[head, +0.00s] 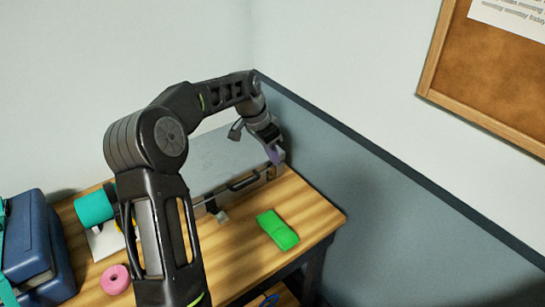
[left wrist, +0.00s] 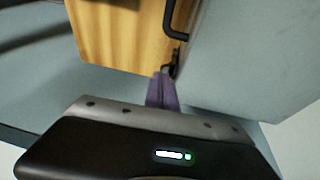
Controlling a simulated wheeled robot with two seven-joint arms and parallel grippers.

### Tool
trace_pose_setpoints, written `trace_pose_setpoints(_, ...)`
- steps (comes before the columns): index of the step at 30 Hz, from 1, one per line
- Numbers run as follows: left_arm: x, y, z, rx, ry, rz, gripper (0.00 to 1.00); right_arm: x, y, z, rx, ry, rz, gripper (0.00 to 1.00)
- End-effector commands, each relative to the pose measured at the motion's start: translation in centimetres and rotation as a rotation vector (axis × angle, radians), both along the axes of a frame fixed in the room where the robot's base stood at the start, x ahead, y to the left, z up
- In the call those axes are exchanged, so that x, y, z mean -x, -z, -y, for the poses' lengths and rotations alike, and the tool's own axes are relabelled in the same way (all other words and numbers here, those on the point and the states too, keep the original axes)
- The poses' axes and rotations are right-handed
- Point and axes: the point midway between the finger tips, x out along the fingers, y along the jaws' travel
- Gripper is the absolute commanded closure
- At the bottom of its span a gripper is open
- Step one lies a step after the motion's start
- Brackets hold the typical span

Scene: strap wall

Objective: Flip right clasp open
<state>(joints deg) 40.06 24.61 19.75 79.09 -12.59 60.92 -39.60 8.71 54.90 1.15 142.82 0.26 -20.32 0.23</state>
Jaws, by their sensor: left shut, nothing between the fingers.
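A grey case (head: 218,160) lies on the wooden table, its front with the dark handle (head: 243,184) facing the near side. The case also shows in the left wrist view (left wrist: 245,60). The right clasp (left wrist: 174,64) is a small dark fitting on the case's front edge, just past my fingertips; whether it is open is unclear. My left gripper (head: 274,155) has purple fingers, shut and empty, at the case's right front corner. The fingers (left wrist: 162,92) point at the clasp; contact cannot be told. My right gripper is not in view.
A green block (head: 278,230) lies on the table (head: 308,205) in front of the case. A teal cylinder (head: 94,208), pink ring (head: 115,279) and blue box (head: 30,245) stand left. A wall is close on the right.

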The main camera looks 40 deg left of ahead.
Motion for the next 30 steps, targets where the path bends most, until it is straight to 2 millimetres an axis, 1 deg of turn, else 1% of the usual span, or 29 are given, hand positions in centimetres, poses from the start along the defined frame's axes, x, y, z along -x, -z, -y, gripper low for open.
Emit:
trace_pose_setpoints(17, 0.2, 0.3, 0.6, -0.073, 0.0, 0.022, 1.0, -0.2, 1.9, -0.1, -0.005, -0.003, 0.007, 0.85)
trace_pose_setpoints(30, 0.4, 0.6, 1.3, -0.157, 0.0, 0.048, 1.0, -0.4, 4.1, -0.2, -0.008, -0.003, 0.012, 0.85)
